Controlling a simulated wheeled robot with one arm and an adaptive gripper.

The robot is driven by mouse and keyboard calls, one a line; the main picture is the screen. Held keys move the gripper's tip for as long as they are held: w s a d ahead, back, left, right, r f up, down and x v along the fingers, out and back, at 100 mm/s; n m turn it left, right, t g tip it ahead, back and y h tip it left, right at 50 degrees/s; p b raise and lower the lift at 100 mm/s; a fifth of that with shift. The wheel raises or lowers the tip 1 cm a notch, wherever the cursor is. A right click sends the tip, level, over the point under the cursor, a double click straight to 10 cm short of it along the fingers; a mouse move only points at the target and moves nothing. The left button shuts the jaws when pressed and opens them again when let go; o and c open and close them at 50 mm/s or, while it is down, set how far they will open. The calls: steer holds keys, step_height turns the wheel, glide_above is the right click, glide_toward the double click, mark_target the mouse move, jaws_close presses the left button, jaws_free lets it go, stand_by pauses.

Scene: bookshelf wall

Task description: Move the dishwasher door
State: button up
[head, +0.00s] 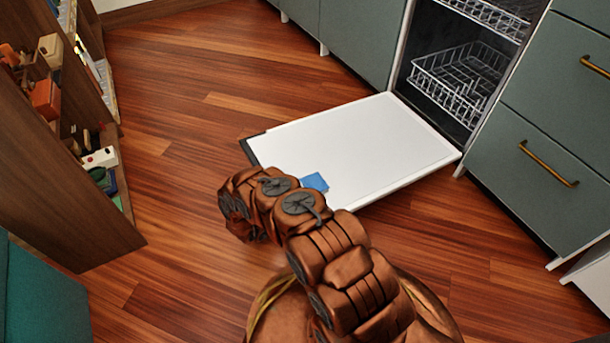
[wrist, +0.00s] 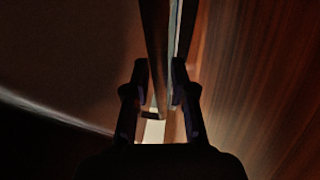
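The dishwasher door (head: 365,145) is folded down, its white inner face turned up and nearly level, low above the floor. A small blue patch (head: 315,182) shows on it beside my arm. My arm covers part of the door's near left corner in the head view, and the gripper itself is hidden there. In the wrist view my gripper (wrist: 160,78) has its two dark fingers apart, with a thin edge (wrist: 157,45), perhaps the door's, running between them. That view is dark, and I cannot tell whether either finger touches it.
The open dishwasher holds wire racks (head: 462,82). Drawers with brass handles (head: 548,165) stand to its right. A wooden bookshelf (head: 75,205) with small objects stands at the left, above a teal piece (head: 40,295). The wooden floor (head: 185,95) between is clear.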

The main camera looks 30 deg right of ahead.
jaws_close()
steer(key=shift+r, duration=0.1)
stand_by(0.3)
